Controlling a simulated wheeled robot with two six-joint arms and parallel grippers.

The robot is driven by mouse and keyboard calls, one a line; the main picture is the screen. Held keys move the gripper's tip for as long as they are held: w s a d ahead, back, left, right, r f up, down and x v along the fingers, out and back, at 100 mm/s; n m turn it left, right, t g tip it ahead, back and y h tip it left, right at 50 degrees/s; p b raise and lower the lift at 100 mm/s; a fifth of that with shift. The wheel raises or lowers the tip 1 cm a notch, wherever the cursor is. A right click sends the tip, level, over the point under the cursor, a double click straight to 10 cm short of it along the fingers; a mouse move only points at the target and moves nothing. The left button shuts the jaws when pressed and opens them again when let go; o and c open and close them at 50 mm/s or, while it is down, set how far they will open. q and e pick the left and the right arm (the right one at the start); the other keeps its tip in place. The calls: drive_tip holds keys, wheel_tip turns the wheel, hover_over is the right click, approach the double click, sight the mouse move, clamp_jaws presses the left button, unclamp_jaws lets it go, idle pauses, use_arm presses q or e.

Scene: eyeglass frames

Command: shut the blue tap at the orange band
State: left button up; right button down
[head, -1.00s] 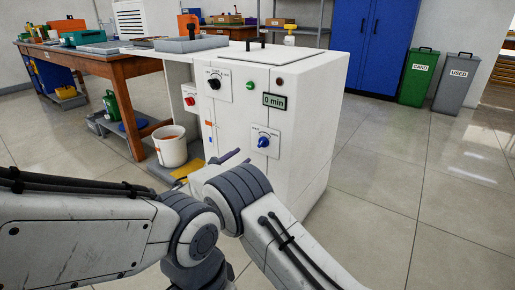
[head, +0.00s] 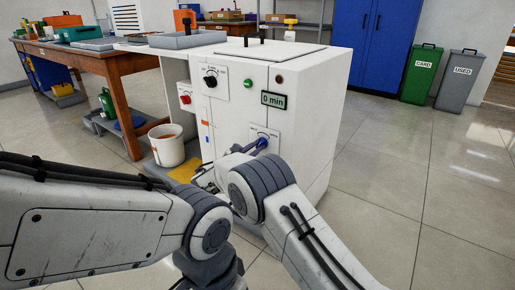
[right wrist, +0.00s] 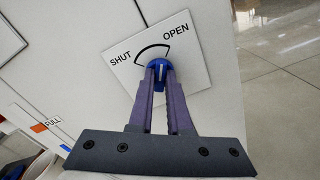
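The blue tap (right wrist: 159,69) sits on a white plate marked SHUT and OPEN on the white cabinet's front. In the right wrist view its white line stands nearly upright, nearer the OPEN end of the arc. My right gripper (right wrist: 159,78) has its purple fingertips on both sides of the tap's handle, with little or no gap. It looks shut on the tap. In the head view the right gripper (head: 258,145) reaches the plate, and its fingers partly hide the tap. My left gripper is not in view; only its arm shows.
An orange mark (right wrist: 39,127) beside a PULL label is left of the tap. The white cabinet (head: 305,150) also carries a red knob (head: 185,100), a black knob (head: 210,81), a green button (head: 248,83) and a "0 min" display (head: 273,100).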

drive_tip(key=shift+s+a+f, duration=0.1)
drive_tip(key=shift+n+p, duration=0.3)
drive_tip(key=shift+p, duration=0.25)
drive_tip(key=n+p, duration=0.3)
drive_tip(key=p, duration=0.1)
drive_tip(key=shift+a+p, duration=0.15)
drive_tip(key=shift+p, duration=0.15)
drive_tip(key=n+p, duration=0.2)
drive_tip(key=n, duration=0.1)
drive_tip(key=shift+n+p, duration=0.65)
drive_tip(key=shift+n, duration=0.45)
drive_tip(key=shift+f, duration=0.15)
drive_tip(key=c, duration=0.9)
unclamp_jaws()
drive_tip(key=shift+o, duration=0.2)
